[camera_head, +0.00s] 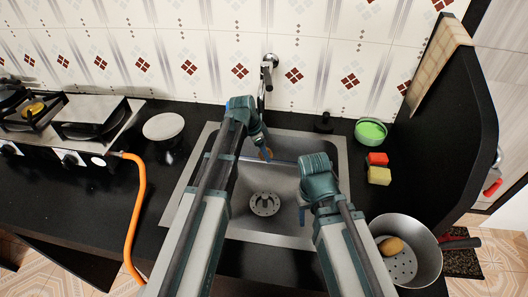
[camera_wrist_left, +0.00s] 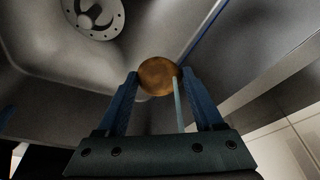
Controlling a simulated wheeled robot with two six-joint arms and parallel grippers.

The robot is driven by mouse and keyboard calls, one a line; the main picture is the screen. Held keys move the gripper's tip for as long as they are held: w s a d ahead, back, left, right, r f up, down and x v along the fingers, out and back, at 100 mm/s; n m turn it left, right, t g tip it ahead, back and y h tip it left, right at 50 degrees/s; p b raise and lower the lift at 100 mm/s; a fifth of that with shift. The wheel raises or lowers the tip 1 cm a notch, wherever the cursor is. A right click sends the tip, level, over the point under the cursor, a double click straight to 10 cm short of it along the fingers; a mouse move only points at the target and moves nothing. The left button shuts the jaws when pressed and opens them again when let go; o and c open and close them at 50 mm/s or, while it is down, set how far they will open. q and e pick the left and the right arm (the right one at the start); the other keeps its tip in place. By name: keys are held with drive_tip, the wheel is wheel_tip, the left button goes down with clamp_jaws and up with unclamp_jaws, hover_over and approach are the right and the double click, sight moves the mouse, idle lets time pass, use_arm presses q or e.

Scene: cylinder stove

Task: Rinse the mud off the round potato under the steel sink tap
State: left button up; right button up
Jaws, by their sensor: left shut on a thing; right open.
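The round brown potato (camera_wrist_left: 158,76) is held between the blue fingers of my left gripper (camera_wrist_left: 160,84), shut on it. In the head view the potato (camera_head: 267,153) shows partly behind my left gripper (camera_head: 263,146), low over the back of the steel sink (camera_head: 240,222). The steel tap (camera_head: 267,72) is on the wall just behind. A thin pale vertical strip crosses the potato's edge in the left wrist view; I cannot tell whether it is water. Mud on the potato cannot be made out. My right gripper (camera_head: 302,214) is open and empty over the sink's right side.
A steel pot (camera_head: 425,250) with another potato (camera_head: 391,245) stands at the front right. A green bowl (camera_head: 370,132), a red sponge (camera_head: 378,159) and a yellow sponge (camera_head: 379,176) lie right of the sink. A stove (camera_head: 90,118) with an orange hose (camera_head: 137,205) is at left.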

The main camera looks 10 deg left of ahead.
use_arm(q)
drive_tip(key=shift+d, duration=0.2)
drive_tip(key=shift+w+d, duration=0.1)
drive_tip(key=shift+d, duration=0.3)
drive_tip(key=shift+a, duration=0.1)
drive_tip(key=shift+a, duration=0.5)
drive_tip(key=shift+d, duration=0.25)
idle(0.4)
drive_tip(key=shift+d, duration=0.35)
